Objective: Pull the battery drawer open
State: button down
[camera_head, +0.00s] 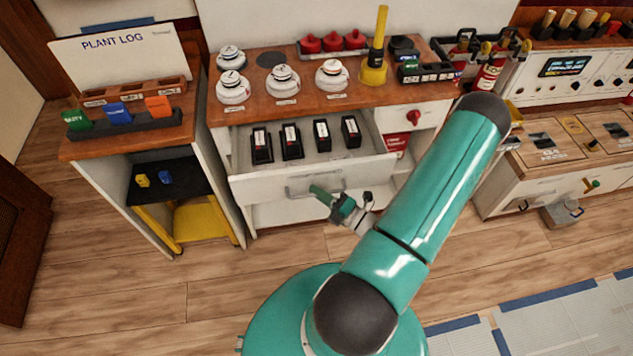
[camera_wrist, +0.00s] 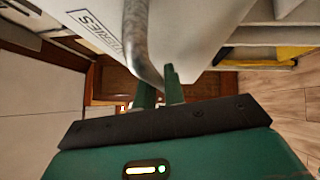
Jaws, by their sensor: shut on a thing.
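The white battery drawer (camera_head: 250,187) stands pulled out from the cabinet, with several black batteries (camera_head: 291,141) upright inside. Its metal bar handle (camera_head: 300,181) is on the front face. My gripper (camera_head: 319,192) is at the right part of the handle, in front of the drawer. In the wrist view the grey handle (camera_wrist: 134,40) runs down to my green fingers (camera_wrist: 158,88), which are shut on it. The exact contact is partly hidden. The drawer front (camera_wrist: 185,35) with its lettered label fills the top of that view.
The wooden counter (camera_head: 305,105) above the drawer holds white domed items (camera_head: 283,80), red knobs (camera_head: 333,42) and a yellow-handled tool (camera_head: 374,70). A shelf unit (camera_head: 120,150) stands close on the left. Wooden floor (camera_head: 220,290) lies clear in front.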

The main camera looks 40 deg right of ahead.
jog(key=shift+s+a, duration=0.4)
jog(key=shift+s, duration=0.2)
jog(key=shift+s+a, duration=0.4)
jog(key=shift+s, duration=0.2)
jog(key=c, duration=1.5)
grip_release()
jog(key=v, duration=1.4)
jog(key=shift+w, duration=0.1)
